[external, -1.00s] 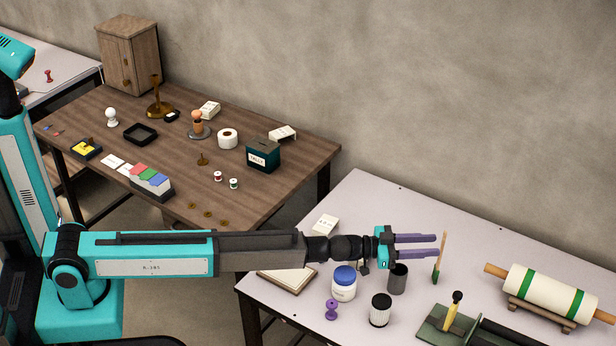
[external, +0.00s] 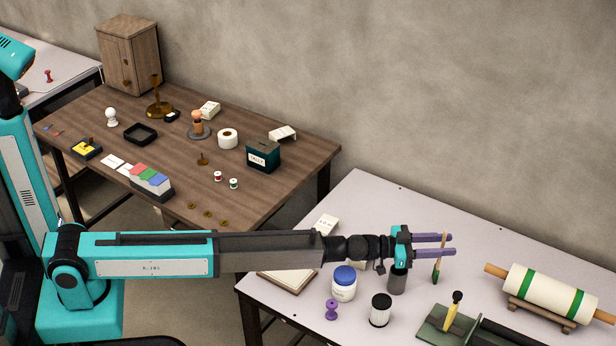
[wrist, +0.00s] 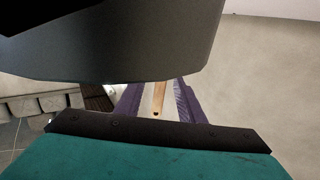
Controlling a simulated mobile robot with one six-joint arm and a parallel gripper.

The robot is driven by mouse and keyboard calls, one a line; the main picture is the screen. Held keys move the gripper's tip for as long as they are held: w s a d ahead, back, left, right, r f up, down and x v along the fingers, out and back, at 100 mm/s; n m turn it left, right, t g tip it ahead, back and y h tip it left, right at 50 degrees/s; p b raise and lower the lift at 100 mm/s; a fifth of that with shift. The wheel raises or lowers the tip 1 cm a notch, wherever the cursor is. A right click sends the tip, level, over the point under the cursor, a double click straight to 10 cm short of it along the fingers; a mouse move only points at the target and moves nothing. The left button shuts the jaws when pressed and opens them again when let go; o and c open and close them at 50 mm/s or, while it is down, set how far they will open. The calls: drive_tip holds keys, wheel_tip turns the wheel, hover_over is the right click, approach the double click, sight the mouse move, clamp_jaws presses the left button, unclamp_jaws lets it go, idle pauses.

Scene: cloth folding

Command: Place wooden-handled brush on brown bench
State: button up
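The wooden-handled brush (external: 435,272) stands nearly upright at the white table, with its green-marked end down and its pale wooden handle up. My gripper (external: 453,245) reaches over the white table with its two purple fingers level and spread apart. The handle stands between the fingers, and in the wrist view the brush handle (wrist: 158,98) shows between them with a gap on each side. The brown bench (external: 270,192) is at the left, behind my arm.
A grey cup (external: 397,281), a blue-lidded jar (external: 344,285), a black-topped ribbed jar (external: 380,311) and a rolling pin (external: 541,293) stand on the white table (external: 365,196). The bench holds a tally box (external: 263,156) and several small items. Its right end has bare room.

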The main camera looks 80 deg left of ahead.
idle(0.4)
clamp_jaws()
drive_tip(key=shift+r, duration=0.1)
drive_tip(key=shift+r+p, duration=0.75)
drive_tip(key=shift+r, duration=0.5)
drive_tip(key=s+d+b, duration=1)
drive_tip(key=s+d, duration=0.2)
drive_tip(key=shift+s+d+r, duration=0.35)
